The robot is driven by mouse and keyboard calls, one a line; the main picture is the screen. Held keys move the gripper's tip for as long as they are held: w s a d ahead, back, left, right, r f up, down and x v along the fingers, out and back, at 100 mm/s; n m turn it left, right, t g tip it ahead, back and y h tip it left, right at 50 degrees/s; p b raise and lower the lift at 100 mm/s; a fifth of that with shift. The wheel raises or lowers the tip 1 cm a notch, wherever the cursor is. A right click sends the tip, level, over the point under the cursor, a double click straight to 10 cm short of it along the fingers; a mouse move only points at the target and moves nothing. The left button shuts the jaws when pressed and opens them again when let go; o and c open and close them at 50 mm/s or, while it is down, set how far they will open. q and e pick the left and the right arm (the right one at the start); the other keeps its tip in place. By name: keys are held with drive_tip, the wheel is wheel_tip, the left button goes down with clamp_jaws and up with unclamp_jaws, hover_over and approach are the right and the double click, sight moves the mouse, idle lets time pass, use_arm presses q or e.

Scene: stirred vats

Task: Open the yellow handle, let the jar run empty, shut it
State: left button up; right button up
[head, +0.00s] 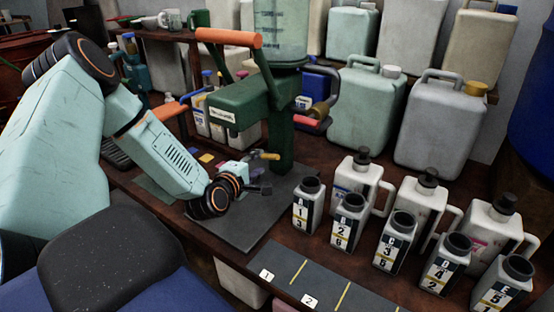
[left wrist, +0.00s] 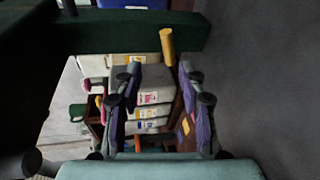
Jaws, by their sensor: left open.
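The jar (head: 281,32), pale green with scale marks, sits on top of a dark green stand (head: 245,102), its upper part cut off by the frame. I cannot tell its liquid level. The short yellow handle (head: 266,155) is low by the stand's post, just beyond my left gripper (head: 258,174). In the left wrist view the yellow handle (left wrist: 168,45) points down toward the gap between the open, purple-sided fingers (left wrist: 160,75). It lies nearer the right finger, and nothing is gripped. My right gripper is out of view.
An orange-ended lever (head: 229,38) and a red-ended one (head: 310,123) stick out from the stand. Several labelled bottles (head: 348,222) and white jugs (head: 418,208) stand at right. A dark base plate (head: 245,228) lies below, with a numbered mat (head: 318,284) in front.

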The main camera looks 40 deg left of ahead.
sight(268, 157)
use_arm(q)
drive_tip(key=shift+n, duration=0.8)
drive_tip(key=w+a+f+b, duration=0.1)
drive_tip(key=w, duration=0.1)
drive_tip(key=w+f+b, duration=0.1)
drive_tip(key=w, duration=0.1)
drive_tip(key=w+a+f+b, duration=0.1)
drive_tip(key=w, duration=0.1)
drive_tip(key=shift+w+a+f, duration=0.2)
drive_tip(key=shift+a+f, duration=0.05)
drive_tip(key=shift+a, duration=0.1)
drive_tip(key=shift+w, duration=0.25)
drive_tip(key=shift+w+d+r, duration=0.15)
drive_tip(key=shift+w+r, duration=0.05)
drive_tip(key=shift+r, duration=0.05)
drive_tip(key=shift+w+f, duration=0.15)
drive_tip(key=shift+a, duration=0.2)
drive_tip(key=shift+c, duration=0.9)
drive_tip(key=shift+d, duration=0.15)
drive_tip(key=c, duration=0.3)
clamp_jaws()
